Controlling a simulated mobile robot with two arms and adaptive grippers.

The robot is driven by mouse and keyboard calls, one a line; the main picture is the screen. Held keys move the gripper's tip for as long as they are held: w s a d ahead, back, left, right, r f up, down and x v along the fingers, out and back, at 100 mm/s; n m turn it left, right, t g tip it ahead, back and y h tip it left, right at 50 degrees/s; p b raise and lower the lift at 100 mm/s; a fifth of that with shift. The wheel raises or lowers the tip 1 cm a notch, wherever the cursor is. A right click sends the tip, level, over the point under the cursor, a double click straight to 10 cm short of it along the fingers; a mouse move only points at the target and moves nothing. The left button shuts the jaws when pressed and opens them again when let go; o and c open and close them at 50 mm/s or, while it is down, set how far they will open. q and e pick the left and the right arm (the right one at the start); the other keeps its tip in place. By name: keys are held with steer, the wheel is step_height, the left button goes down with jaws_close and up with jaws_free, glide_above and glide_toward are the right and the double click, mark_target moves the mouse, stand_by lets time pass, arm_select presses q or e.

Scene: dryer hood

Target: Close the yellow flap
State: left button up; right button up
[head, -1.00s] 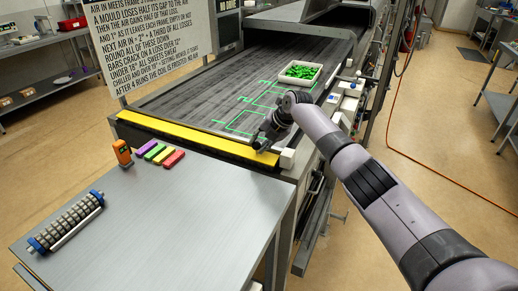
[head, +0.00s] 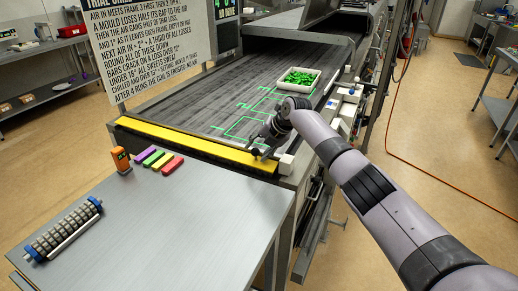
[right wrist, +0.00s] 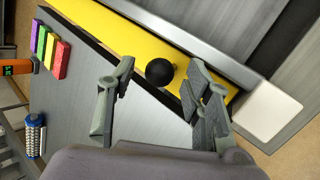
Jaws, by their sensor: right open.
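The yellow flap (head: 190,142) is a long strip across the near end of the dark conveyor belt, with a dark band below its front edge. In the right wrist view the yellow flap (right wrist: 120,40) runs diagonally, and a round black knob (right wrist: 160,72) stands at it near its right end. My right gripper (head: 258,153) is over the flap's right end. In the right wrist view my right gripper (right wrist: 158,84) is open, with one finger on each side of the knob and no clear contact. My left gripper is not in view.
A steel table (head: 170,220) stands before the flap, with a roller (head: 62,230), coloured bars (head: 158,160) and an orange device (head: 121,160). A white tray (head: 299,79) of green pieces is on the belt. A white block (right wrist: 268,115) is at the flap's right end.

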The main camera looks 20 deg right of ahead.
steer(key=v, duration=1.2)
steer(key=shift+d, duration=0.1)
